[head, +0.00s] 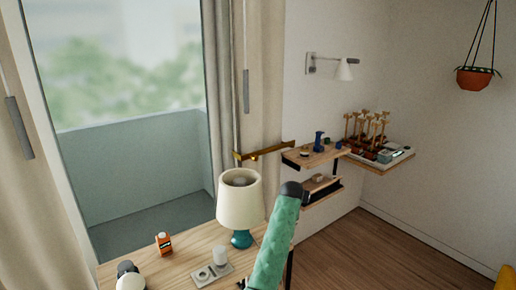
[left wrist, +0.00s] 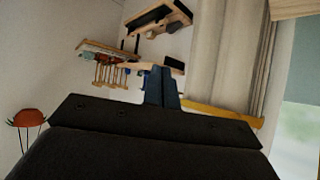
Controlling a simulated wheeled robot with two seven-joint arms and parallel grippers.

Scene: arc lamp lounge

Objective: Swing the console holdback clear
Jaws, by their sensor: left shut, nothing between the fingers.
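The console holdback (head: 265,152) is a slim brass-coloured bar across the pale curtain, reaching right toward the small wall shelves. In the left wrist view a yellow bar (left wrist: 225,114), apparently the holdback, lies just right of my left gripper (left wrist: 160,72), partly hidden behind its dark body. The narrow fingers are shut and empty. I cannot tell whether they touch the bar. I cannot make out the fingers in the head view. My right gripper is not in view.
A table lamp (head: 240,202) stands on the wooden console (head: 190,252) in front of the curtain. Wall shelves (head: 316,156) with small items lie right. A pot (head: 474,80) hangs far right.

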